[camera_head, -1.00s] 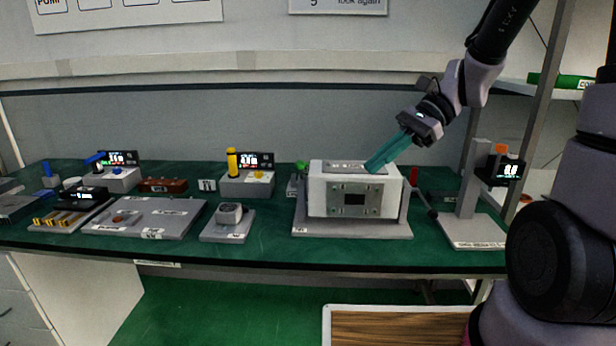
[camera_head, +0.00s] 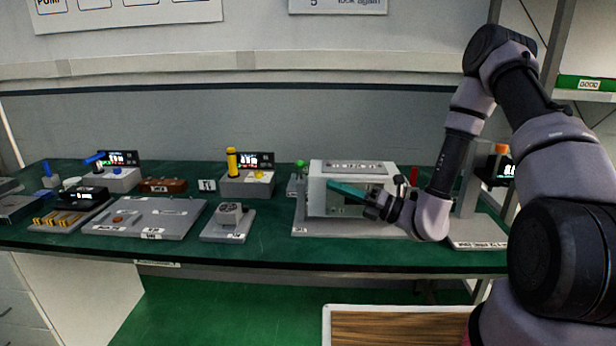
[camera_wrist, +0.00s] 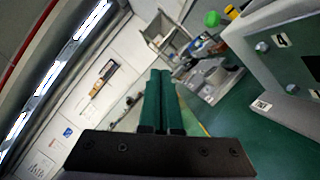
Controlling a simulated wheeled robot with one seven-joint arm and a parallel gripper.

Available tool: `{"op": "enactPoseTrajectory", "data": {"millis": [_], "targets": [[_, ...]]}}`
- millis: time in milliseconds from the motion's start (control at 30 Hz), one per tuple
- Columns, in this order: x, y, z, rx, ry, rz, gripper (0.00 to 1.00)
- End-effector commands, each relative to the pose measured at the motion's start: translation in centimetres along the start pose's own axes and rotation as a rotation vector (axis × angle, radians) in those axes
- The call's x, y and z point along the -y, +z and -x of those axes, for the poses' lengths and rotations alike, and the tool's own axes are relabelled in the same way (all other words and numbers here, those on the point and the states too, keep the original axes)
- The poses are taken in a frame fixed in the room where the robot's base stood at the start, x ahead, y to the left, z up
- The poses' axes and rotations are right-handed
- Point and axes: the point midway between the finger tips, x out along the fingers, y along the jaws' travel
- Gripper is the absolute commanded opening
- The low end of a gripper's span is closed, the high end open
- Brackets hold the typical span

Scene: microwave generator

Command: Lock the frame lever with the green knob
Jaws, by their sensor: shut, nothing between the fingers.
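The lever with the green knob (camera_head: 299,163) stands at the left side of the white box frame (camera_head: 317,196). The green knob also shows at the top of the wrist view (camera_wrist: 212,18); its lever is hardly visible there. My gripper (camera_head: 331,184) has teal fingers that point left across the front of the box. The fingers are together and hold nothing. In the wrist view, the fingertips (camera_wrist: 160,72) are left of the knob and apart from it. My gripper and wrist hide much of the box's front plate.
A red handle (camera_head: 413,175) stands right of the box. A grey stand (camera_head: 467,205) is farther right, partly behind my arm. Left of the box are a small grey fixture (camera_head: 229,215) and a unit with a yellow knob (camera_head: 232,160). The green table front is clear.

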Motion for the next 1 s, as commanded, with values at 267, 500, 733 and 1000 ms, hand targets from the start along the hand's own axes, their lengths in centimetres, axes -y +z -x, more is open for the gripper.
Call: {"op": "enactPoseTrajectory", "data": {"millis": [267,500,733,1000], "targets": [[4.9,-1.1,1.4,0.185,-0.107,-0.189,0.0],[5.7,-1.2,1.7,0.215,-0.126,-0.215,0.0],[5.7,-1.2,1.6,0.213,-0.125,-0.214,0.0],[6.0,-0.7,-1.4,0.209,-0.121,-0.21,0.0]]}}
